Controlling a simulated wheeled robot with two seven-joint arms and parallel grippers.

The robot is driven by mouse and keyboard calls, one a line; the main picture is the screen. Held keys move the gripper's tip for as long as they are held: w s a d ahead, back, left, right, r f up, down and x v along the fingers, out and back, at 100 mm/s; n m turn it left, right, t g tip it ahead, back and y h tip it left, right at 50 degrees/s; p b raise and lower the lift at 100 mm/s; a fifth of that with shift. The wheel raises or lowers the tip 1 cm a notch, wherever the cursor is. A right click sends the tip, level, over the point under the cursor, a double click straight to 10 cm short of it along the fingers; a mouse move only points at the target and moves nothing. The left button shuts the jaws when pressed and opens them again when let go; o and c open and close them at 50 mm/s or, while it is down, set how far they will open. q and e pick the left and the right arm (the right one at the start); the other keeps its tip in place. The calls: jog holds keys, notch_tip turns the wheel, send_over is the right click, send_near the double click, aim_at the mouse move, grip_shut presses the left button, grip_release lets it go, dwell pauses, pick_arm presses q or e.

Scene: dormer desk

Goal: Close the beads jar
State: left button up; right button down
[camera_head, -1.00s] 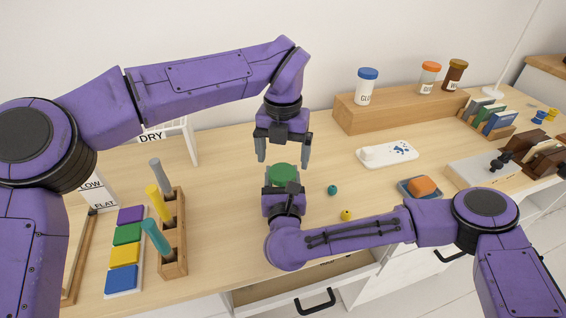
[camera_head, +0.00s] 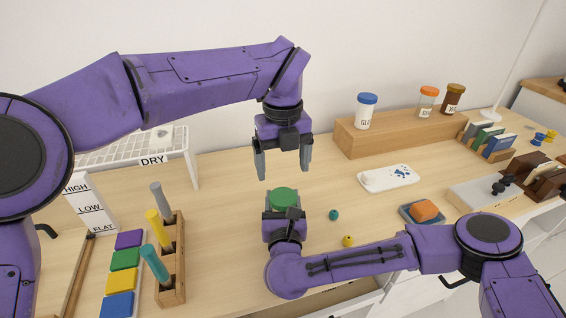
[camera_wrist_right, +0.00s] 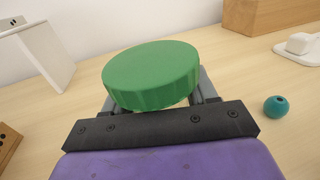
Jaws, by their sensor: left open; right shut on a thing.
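The beads jar shows mainly as its round green lid (camera_head: 284,197), at the middle of the desk in the head view. The lid (camera_wrist_right: 152,72) fills the middle of the right wrist view and sits over the fingers. My right gripper (camera_head: 283,212) is shut on the jar below the lid. The jar's body is almost wholly hidden by the lid and gripper, and I cannot tell whether the lid is fully seated. My left gripper (camera_head: 283,172) is open and empty, pointing down above the lid, with a gap between them.
A teal bead (camera_head: 333,215) and a yellow bead (camera_head: 348,240) lie right of the jar. A wooden riser (camera_head: 400,134) with capped jars stands behind. A wooden holder (camera_head: 170,288) with coloured pegs is at left, a white dish (camera_head: 388,178) at right.

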aim_at(283, 196)
pick_arm(q)
jog(key=shift+s, duration=0.1)
pick_arm(e)
jog(key=shift+s, duration=0.1)
pick_arm(q)
notch_tip(283, 196, down, 8)
dwell(0.4)
jog(key=c, duration=1.1)
jog(key=m, duration=0.4)
jog(key=shift+m, duration=0.3)
jog(key=o, duration=1.2)
jog(key=shift+o, duration=0.2)
jog(key=shift+r, duration=0.1)
